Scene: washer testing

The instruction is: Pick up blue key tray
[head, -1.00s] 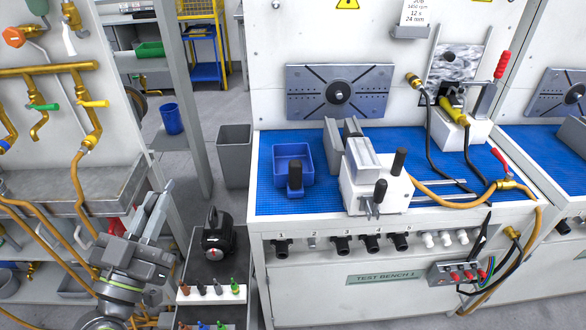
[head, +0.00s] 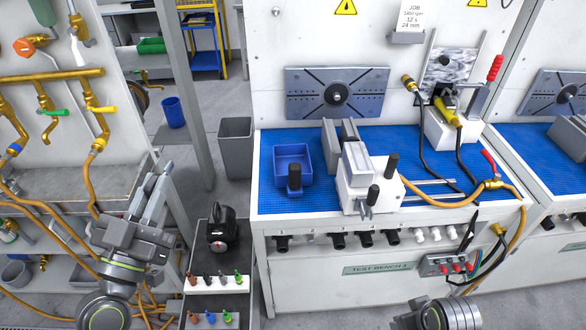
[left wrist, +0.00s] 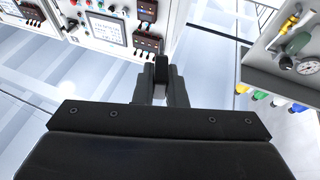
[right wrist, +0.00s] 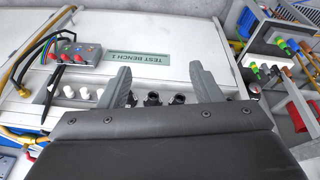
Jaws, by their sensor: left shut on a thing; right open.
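The blue tray (head: 293,154) is a small open box on the blue mat at the left of the test bench. My left gripper (head: 159,186) is left of the bench, well apart from the tray. In the left wrist view its fingers (left wrist: 161,72) are shut on a small dark thing, whose identity I cannot tell. My right gripper (right wrist: 162,82) is open and empty in front of the bench's front panel. The tray does not show in either wrist view.
A grey vise-like fixture (head: 360,185) with black handles stands right of the tray. Hoses (head: 450,205) cross the bench's right side. A dark cart (head: 205,260) with small coloured fittings stands between my left arm and the bench. A grey bin (head: 235,150) is behind.

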